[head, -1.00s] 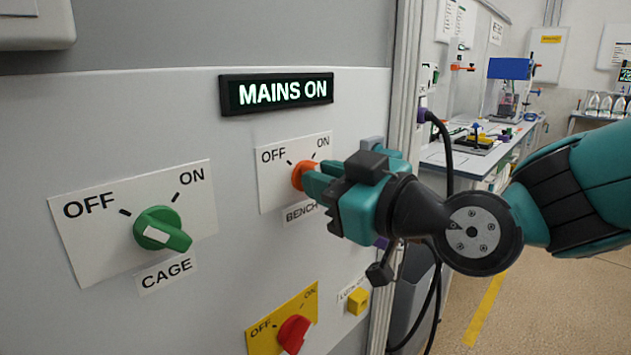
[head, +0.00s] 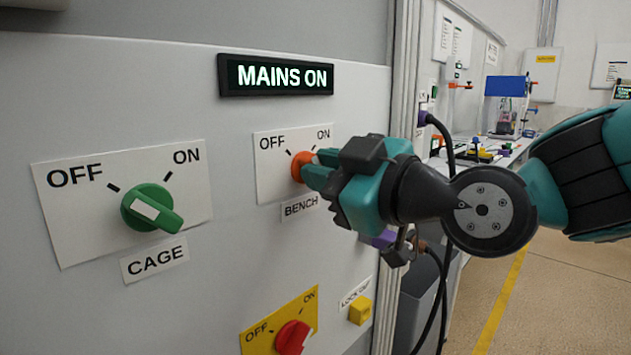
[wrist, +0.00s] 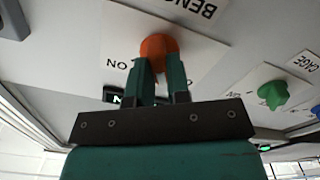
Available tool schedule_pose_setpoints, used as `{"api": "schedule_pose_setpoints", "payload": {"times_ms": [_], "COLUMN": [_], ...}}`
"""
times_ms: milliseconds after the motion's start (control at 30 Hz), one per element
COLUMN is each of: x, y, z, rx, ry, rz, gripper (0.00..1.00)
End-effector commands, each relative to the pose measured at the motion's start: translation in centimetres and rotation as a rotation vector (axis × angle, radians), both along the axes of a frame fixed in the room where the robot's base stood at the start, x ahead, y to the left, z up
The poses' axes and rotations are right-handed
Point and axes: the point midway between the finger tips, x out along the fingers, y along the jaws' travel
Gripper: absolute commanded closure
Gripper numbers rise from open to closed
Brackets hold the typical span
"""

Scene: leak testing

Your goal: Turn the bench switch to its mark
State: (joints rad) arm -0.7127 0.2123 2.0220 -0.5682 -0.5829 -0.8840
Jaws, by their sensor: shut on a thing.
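The bench switch is an orange knob (head: 301,167) on a white plate (head: 268,150) with OFF and ON marks and a BENCH label below. My gripper (head: 318,172) reaches it from the right, and its fingers are shut on the knob. In the wrist view the orange knob (wrist: 158,47) sits between the two teal fingertips (wrist: 160,64), with the plate upside down behind it. The fingers hide part of the knob in the head view, so I cannot tell exactly where its pointer stands.
A green CAGE knob (head: 150,208) is to the left. A red knob (head: 292,338) on a yellow plate and a yellow lock-out block (head: 360,310) are below. A lit MAINS ON sign (head: 276,75) is above. A cable (head: 446,150) hangs at the panel's right edge.

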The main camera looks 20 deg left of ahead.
Motion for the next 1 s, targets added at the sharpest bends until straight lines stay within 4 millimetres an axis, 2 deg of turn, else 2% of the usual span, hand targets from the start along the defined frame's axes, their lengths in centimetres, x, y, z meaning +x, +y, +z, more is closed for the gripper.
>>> {"api": "schedule_pose_setpoints", "payload": {"times_ms": [500,533,700,1000], "x": [0.02,0.02,0.01,-0.05], "y": [-0.03,-0.02,-0.02,-0.09], "z": [-0.36,-0.24,-0.05,-0.06], "rx": [-0.071,-0.074,-0.074,-0.072], "ry": [-0.173,-0.177,-0.174,-0.174], "rz": [-0.002,-0.002,-0.001,-0.001], "gripper": [1.00,0.81,0.42,0.41]}}
